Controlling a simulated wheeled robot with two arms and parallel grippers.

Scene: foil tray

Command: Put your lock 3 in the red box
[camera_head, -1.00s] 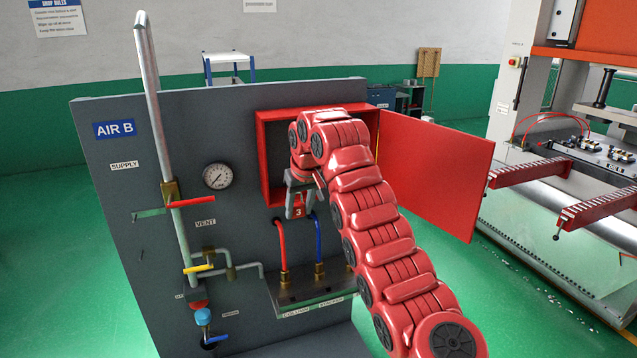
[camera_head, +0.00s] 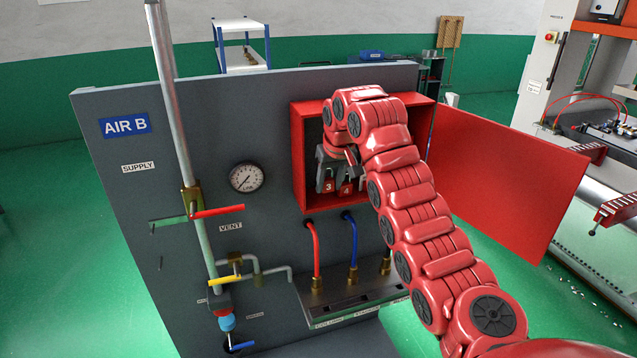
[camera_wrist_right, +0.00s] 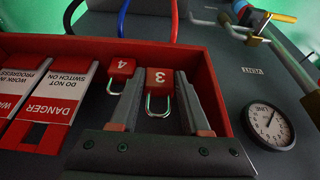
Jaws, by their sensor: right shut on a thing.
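Lock 3 (camera_head: 328,186) is a small red padlock with a white number and a metal shackle. My right gripper (camera_head: 330,170) is shut on it, and in the right wrist view lock 3 (camera_wrist_right: 160,79) sits between the two grey fingers. It is at the opening of the red box (camera_head: 298,160), above the box's lower edge; its exact depth is hard to tell. The box is mounted on the grey panel with its door open to the right. Red lock 4 (camera_head: 346,188) is right beside lock 3.
The open red door (camera_head: 510,185) stands right of my arm. Danger tags (camera_wrist_right: 50,108) are in the box beside lock 4. A gauge (camera_head: 246,177), a vertical pipe with valve handles (camera_head: 217,212), and red and blue hoses (camera_head: 354,240) are on the panel.

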